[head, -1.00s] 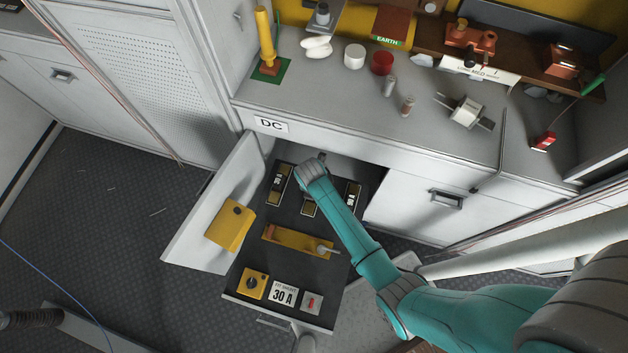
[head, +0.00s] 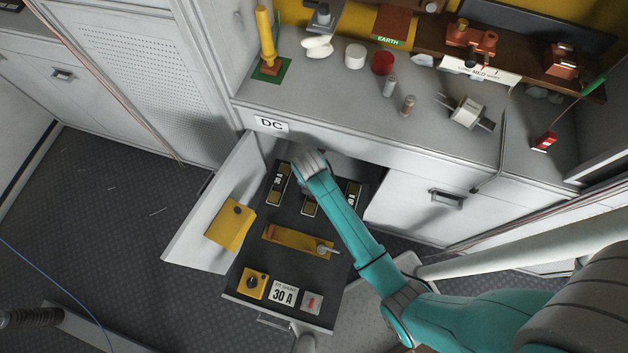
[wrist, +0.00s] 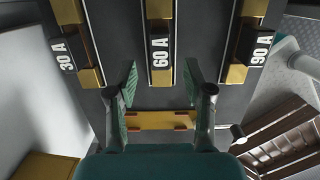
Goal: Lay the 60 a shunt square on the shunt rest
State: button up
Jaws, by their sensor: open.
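The 60 A shunt (wrist: 160,48) lies in the middle of the wrist view, a dark bar with brass end blocks, between the 30 A shunt (wrist: 70,45) and the 90 A shunt (wrist: 249,42). In the head view the 60 A shunt (head: 310,206) is partly behind my arm. My gripper (wrist: 160,78) is open and empty, its fingers either side of the shunt's line in the picture, with no contact visible. A yellow plate with copper-coloured end blocks (head: 290,240), probably the shunt rest, lies nearer the drawer front; it also shows beyond the fingers in the wrist view (wrist: 160,121).
An open cabinet door (head: 215,205) stands left. The counter (head: 330,95) overhangs the back. A lever handle (head: 326,250) sits at the plate's right end.

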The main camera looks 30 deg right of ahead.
jog(key=shift+r, duration=0.35)
jog(key=shift+s+f, duration=0.15)
jog(key=shift+s, duration=0.1)
jog(key=s+m, duration=0.1)
jog(key=s+f+m+t, duration=0.1)
jog(key=s, duration=0.1)
jog(key=s+m, duration=0.1)
jog(key=s, duration=0.1)
jog(key=shift+d+f+t, duration=0.2)
jog(key=shift+f+t, duration=0.05)
jog(key=shift+t, duration=0.05)
jog(key=s+r+m+t+y, duration=0.1)
jog(key=s+r+m+t, duration=0.45)
jog(key=s+m, duration=0.6)
jog(key=s+r+m+t, duration=0.2)
jog(key=s+r+m, duration=0.2)
jog(key=r, duration=0.5)
jog(key=s+r+m+t, duration=0.2)
jog(key=s+r+m, duration=0.2)
jog(key=r, duration=0.5)
jog(key=s+r+m+t, duration=0.2)
jog(key=s+r+m, duration=0.2)
jog(key=r, duration=0.5)
jog(key=shift+s+d+t, duration=0.15)
jog(key=shift+s+t, duration=0.2)
jog(key=shift+s, duration=0.55)
